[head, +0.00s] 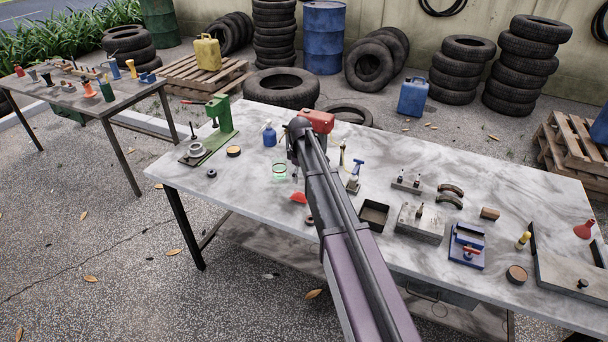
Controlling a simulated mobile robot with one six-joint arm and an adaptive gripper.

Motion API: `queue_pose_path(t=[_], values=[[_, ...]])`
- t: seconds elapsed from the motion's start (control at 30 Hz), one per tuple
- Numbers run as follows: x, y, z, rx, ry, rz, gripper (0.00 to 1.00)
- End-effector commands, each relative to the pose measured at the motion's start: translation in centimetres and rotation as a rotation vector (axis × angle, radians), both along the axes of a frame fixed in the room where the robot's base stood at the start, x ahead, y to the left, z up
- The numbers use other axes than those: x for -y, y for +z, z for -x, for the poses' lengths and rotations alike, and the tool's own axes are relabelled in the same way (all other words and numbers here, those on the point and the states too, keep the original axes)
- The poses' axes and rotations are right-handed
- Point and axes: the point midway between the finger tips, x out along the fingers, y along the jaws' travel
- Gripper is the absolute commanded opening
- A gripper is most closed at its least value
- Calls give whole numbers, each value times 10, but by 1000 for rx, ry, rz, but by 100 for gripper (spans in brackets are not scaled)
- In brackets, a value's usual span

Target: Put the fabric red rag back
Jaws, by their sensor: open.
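A small red piece (299,197), which looks like the fabric rag, lies on the marble-topped table (240,205) near its front edge, left of my arm. My gripper (295,178) is mostly hidden behind my own arm. What shows of it points down over the table, just above the red piece in the picture. It is open, and I see nothing held in it. Whether it touches the red piece cannot be told. A clear round container with a green rim (280,169) stands just left of my gripper.
A green press (219,118) and a blue spray bottle (269,134) stand at the left. A red object (317,121) is partly behind my arm. A dark open tray (373,216), a metal block (420,222) and a blue vise-like tool (467,245) stand to the right.

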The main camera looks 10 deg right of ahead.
Motion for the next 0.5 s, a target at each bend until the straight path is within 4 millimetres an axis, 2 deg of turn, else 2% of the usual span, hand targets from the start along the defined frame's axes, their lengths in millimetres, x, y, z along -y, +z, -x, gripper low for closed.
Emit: queue_pose_path(t=[0.03, 0.2, 0.5], values=[[0, 8, 0, 0, 0, 0, 99], [0, 17, 0, 0, 0, 0, 99], [0, 21, 0, 0, 0, 0, 99]])
